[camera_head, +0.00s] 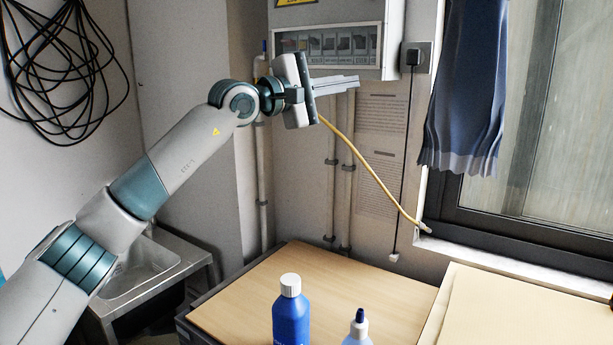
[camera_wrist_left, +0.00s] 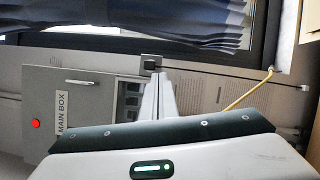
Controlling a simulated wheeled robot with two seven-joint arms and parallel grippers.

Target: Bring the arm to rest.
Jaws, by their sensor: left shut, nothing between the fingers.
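My left arm comes in from the left in the head view and is raised. Its gripper (camera_head: 337,83) is shut and empty, pointing right in front of the wall box, well above the table. In the left wrist view the shut fingers (camera_wrist_left: 162,95) show side by side with nothing between them. My right gripper is not in either view.
A wooden table (camera_head: 240,305) holds a blue bottle with a white cap (camera_head: 290,315) and a bottle with a dark blue cap (camera_head: 359,330). A sink (camera_head: 145,270) is at left. The wall box (camera_head: 345,20), a yellow hose (camera_head: 370,170) and a curtain (camera_head: 465,90) are behind.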

